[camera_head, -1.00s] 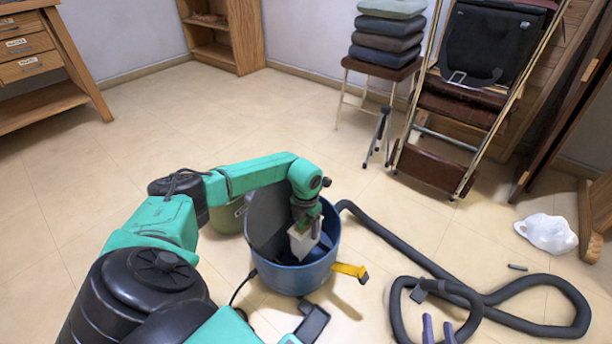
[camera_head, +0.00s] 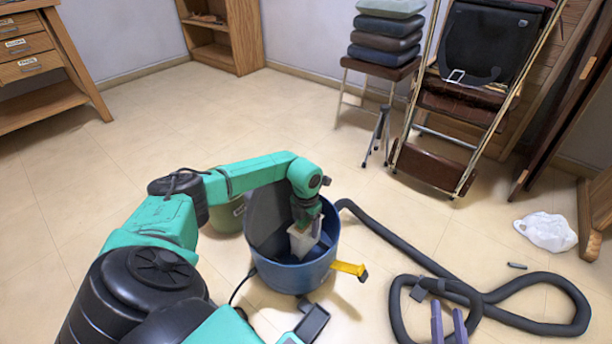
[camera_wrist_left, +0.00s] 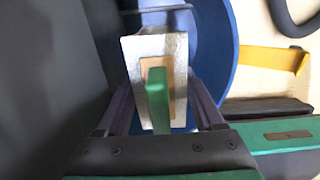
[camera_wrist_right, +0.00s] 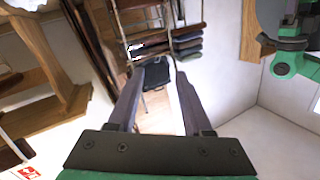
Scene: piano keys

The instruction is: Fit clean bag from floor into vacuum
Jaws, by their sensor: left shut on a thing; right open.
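The vacuum is an open blue tub (camera_head: 292,278) with a dark lid tilted up at its left side and a yellow latch (camera_head: 350,269) on its rim. My left gripper (camera_head: 305,212) points down into the tub and is shut on a pale boxy bag (camera_head: 303,240). In the left wrist view the bag (camera_wrist_left: 178,55) sits between the fingers, with a tan collar and a green tab facing the camera; its far end is inside the tub. I cannot tell if it touches the vacuum's inlet. My right gripper (camera_wrist_right: 158,105) is open and empty, away from the tub; its fingertips (camera_head: 448,325) show at the bottom.
A dark hose (camera_head: 420,258) runs from the tub and loops on the floor at right. A white crumpled bag (camera_head: 547,231) lies at far right. A green bucket (camera_head: 228,215) stands behind the tub. A cushion-stacked stool (camera_head: 380,65) and folded chairs stand at the back.

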